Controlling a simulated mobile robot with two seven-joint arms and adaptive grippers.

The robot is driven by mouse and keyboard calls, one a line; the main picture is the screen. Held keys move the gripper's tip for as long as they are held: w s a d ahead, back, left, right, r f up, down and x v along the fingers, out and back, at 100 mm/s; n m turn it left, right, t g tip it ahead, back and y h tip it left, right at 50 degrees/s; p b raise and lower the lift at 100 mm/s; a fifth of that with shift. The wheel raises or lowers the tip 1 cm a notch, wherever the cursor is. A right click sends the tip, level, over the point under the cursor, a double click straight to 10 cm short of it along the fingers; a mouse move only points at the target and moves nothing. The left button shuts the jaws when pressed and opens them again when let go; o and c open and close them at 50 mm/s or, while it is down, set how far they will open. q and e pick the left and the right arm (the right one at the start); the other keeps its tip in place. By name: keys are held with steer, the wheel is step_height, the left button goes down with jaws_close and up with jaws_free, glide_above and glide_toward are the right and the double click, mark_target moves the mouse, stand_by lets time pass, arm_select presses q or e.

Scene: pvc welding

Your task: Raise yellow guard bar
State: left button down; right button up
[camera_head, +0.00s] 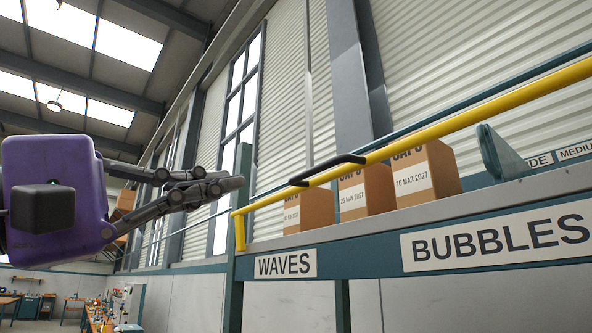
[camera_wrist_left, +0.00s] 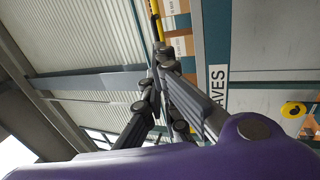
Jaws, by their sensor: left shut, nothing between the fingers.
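The yellow guard bar (camera_head: 450,124) slants across the front of a raised shelf, from an upright yellow end post (camera_head: 239,232) at the left up to the right edge. A black handle (camera_head: 326,169) is fixed on it. My left gripper (camera_head: 238,184) is shut and empty, just above and left of the bar's left end, with a visible gap to the handle. In the left wrist view the shut fingertips (camera_wrist_left: 160,58) overlap the line of the yellow bar (camera_wrist_left: 181,45); I cannot tell contact there. My right gripper is not in view.
Cardboard boxes (camera_head: 366,190) stand on the shelf behind the bar. The teal shelf edge (camera_head: 350,262) carries WAVES (camera_head: 285,264) and BUBBLES (camera_head: 500,240) labels. A teal bracket (camera_head: 500,152) stands at the right. Open air lies above the bar.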

mark_target(315, 167)
arm_select(q)
steer(key=p+x, duration=0.3)
steer(key=x, duration=0.9)
steer(key=shift+w+d, duration=0.1)
steer(key=shift+d, duration=0.15)
steer(key=shift+w+d, duration=0.25)
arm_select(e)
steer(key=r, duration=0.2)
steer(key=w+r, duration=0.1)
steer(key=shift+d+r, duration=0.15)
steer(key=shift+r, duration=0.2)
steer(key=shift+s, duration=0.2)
arm_select(q)
steer(key=shift+r+p, duration=0.15)
steer(key=shift+p, duration=0.15)
steer(key=shift+w+d+r+p, duration=0.35)
steer(key=shift+d+r+p, duration=0.15)
steer(key=shift+r, duration=0.1)
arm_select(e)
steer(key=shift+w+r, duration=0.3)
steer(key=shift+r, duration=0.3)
